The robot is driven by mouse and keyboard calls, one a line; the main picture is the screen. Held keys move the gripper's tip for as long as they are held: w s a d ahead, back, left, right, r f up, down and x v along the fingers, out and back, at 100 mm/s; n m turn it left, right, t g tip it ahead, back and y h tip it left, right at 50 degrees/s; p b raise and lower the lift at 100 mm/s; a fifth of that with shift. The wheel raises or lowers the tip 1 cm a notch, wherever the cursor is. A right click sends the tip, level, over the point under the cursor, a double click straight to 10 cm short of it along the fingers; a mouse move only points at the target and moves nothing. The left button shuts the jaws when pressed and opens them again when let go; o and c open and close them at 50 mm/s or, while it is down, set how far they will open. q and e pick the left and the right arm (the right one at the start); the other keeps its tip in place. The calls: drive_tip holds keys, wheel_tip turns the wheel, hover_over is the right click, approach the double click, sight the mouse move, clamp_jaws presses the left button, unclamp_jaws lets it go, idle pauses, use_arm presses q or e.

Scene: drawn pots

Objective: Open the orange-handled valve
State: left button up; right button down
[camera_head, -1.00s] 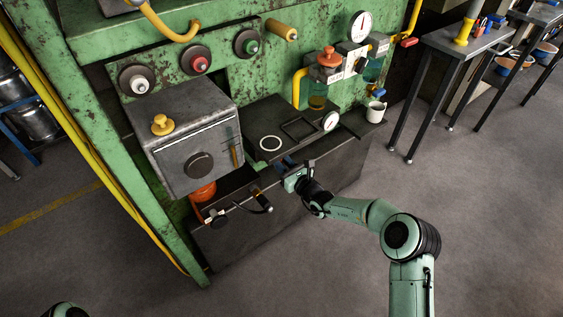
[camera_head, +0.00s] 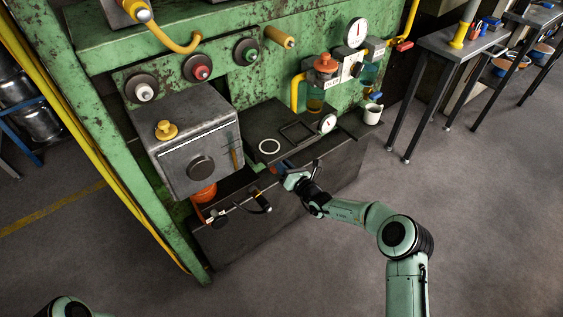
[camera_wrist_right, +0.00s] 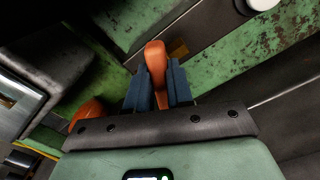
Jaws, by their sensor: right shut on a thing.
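The orange handle (camera_wrist_right: 155,62) stands between the two blue fingers of my right gripper (camera_wrist_right: 157,85) in the right wrist view. The fingers are shut on it, and its rounded top sticks out beyond them. In the head view my right gripper (camera_head: 284,172) is at the dark bench, just right of the grey box. There the handle is mostly hidden by the gripper, and the valve body cannot be made out. At the lower left of the head view only a piece of my left arm shows; its gripper is out of view.
A grey box (camera_head: 190,145) with a yellow knob stands left of the gripper. An orange rounded part (camera_head: 203,193) sits below it. A tool with a black grip (camera_head: 260,200) lies along the bench front. A white mug (camera_head: 373,113) stands at the right.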

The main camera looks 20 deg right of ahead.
use_arm(q)
drive_tip(key=shift+g+h, duration=0.3)
drive_tip(key=shift+g, duration=0.2)
drive_tip(key=shift+s+d+r+p, duration=0.3)
drive_tip(key=shift+s+r+p, duration=0.1)
drive_tip(key=shift+s, duration=0.2)
drive_tip(key=shift+s+d+r+p, duration=0.3)
drive_tip(key=shift+s+r, duration=0.1)
drive_tip(key=shift+s, duration=0.2)
drive_tip(key=shift+s+d+r+p, duration=0.3)
drive_tip(key=shift+s+r, duration=0.1)
drive_tip(key=shift+s, duration=0.2)
use_arm(e)
drive_tip(key=shift+w+d+f+m, duration=0.1)
drive_tip(key=shift+m, duration=3)
drive_tip(key=shift+w+d+f+m, duration=0.1)
drive_tip(key=shift+m, duration=3)
drive_tip(key=shift+r, duration=0.1)
drive_tip(key=c, duration=1)
unclamp_jaws()
use_arm(q)
drive_tip(key=shift+w, duration=0.1)
use_arm(e)
drive_tip(key=shift+a+f, duration=0.1)
drive_tip(key=shift+f, duration=0.1)
drive_tip(key=shift+s, duration=0.1)
